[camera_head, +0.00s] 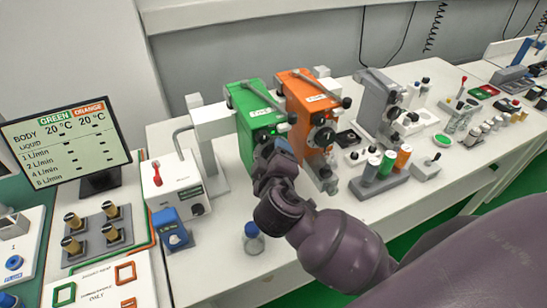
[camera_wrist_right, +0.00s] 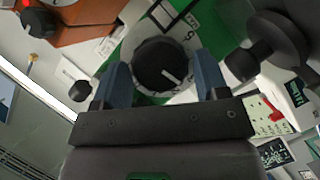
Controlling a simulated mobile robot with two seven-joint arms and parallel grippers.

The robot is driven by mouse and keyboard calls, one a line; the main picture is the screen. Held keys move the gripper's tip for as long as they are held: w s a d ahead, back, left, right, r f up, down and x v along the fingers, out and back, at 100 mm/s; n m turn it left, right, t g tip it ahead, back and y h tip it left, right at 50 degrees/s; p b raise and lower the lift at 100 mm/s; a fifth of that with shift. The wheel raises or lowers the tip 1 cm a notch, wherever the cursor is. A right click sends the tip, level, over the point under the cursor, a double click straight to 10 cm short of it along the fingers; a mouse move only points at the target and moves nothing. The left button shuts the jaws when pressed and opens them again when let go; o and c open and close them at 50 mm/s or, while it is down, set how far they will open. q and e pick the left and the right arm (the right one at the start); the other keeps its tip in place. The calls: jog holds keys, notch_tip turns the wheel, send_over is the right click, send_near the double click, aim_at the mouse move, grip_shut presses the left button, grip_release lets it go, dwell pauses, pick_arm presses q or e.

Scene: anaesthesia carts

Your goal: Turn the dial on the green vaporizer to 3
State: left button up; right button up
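The green vaporizer (camera_head: 256,115) stands on the white bench, left of the orange one, and its front dial is hidden by my right gripper in the head view. In the right wrist view its black dial (camera_wrist_right: 161,64) has a white line, with a white scale ring around it; the digits are mostly too small or covered to read. My right gripper (camera_head: 273,152) is at the front of the green vaporizer. Its two blue-grey fingers (camera_wrist_right: 162,72) are on either side of the dial; I cannot tell whether they touch it. My left gripper is not in view.
The orange vaporizer (camera_head: 311,108) stands close on the right, a grey one (camera_head: 379,100) beyond it. A monitor (camera_head: 66,145) at the left shows green and orange columns. A white box with a red switch (camera_head: 176,186) and a blue-capped bottle (camera_head: 253,240) stand near my arm.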

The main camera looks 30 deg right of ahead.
pick_arm(q)
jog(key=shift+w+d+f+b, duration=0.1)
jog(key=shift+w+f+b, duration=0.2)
jog(key=shift+b, duration=0.5)
pick_arm(e)
jog(key=v, duration=1)
jog(key=shift+s, duration=0.35)
jog(key=shift+a+r, duration=0.15)
